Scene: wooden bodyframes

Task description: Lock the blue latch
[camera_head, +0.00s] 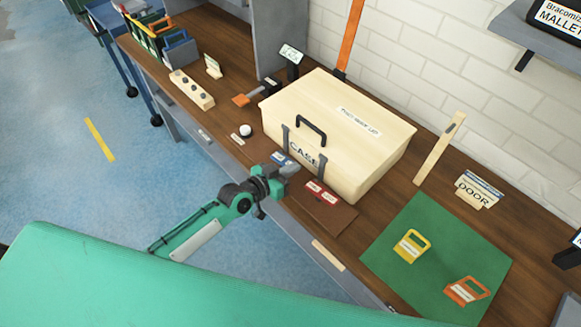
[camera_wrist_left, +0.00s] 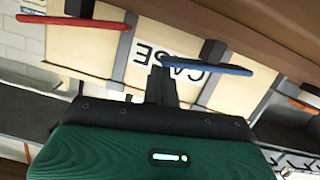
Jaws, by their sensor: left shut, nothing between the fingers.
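The wooden case (camera_head: 350,125), lettered CASE on its front, stands closed on the workbench. A blue latch plate (camera_head: 281,157) with a label shows at the lower left of its front. In the left wrist view the blue latch (camera_wrist_left: 215,67) is a thin bar seen edge-on. My left gripper (camera_head: 289,170) is shut and empty, close beside the blue latch. In the wrist view its fingertips (camera_wrist_left: 163,72) are at the bar's left end; whether they touch, I cannot tell. My right gripper is not in view.
A red labelled plate (camera_head: 320,192) lies right of the gripper on a brown panel (camera_head: 328,215). A green mat (camera_head: 410,275) holds a yellow (camera_head: 412,246) and an orange padlock-shaped piece (camera_head: 466,291). A white ball (camera_head: 245,131) and a peg block (camera_head: 191,89) lie to the left.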

